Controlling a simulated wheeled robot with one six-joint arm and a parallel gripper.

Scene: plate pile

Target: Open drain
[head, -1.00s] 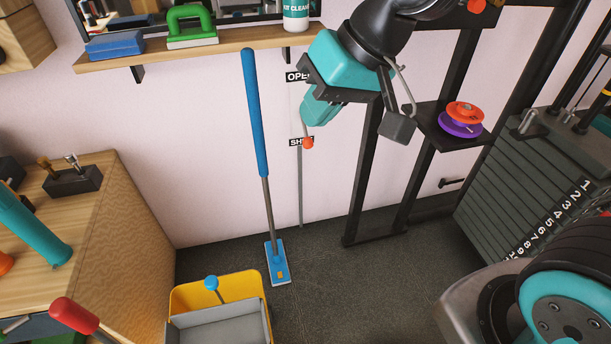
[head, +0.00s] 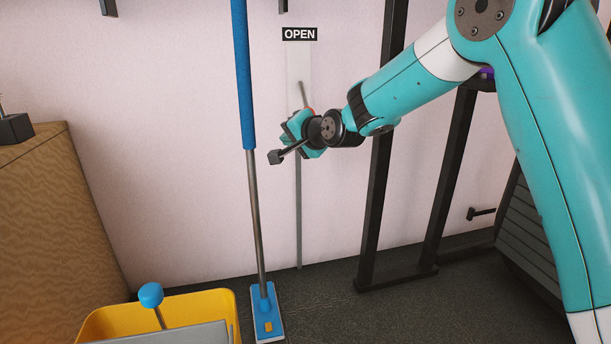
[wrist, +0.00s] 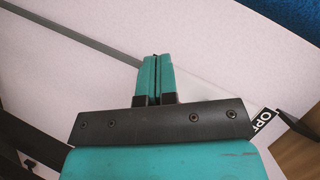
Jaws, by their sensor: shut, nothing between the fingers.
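The drain lever (head: 302,92) is a short grey rod on a pale wall plate (head: 299,62). It points down, and only a sliver of its red knob shows behind my gripper. The OPEN label (head: 299,34) sits at the plate's top; the SHUT label is hidden. A grey pipe (head: 299,225) runs down below. My gripper (head: 300,130) is at the lever's lower end; I cannot tell whether it touches. In the wrist view its teal fingers (wrist: 155,60) are closed together and empty, with the plate (wrist: 200,88) and OPEN label (wrist: 263,120) behind. No lever shows there.
A mop with a blue handle (head: 243,75) stands upright just left of the plate. A yellow bucket (head: 215,300) is on the floor at lower left. A wooden cabinet (head: 50,220) is at left. A black rack frame (head: 376,190) stands right of the plate.

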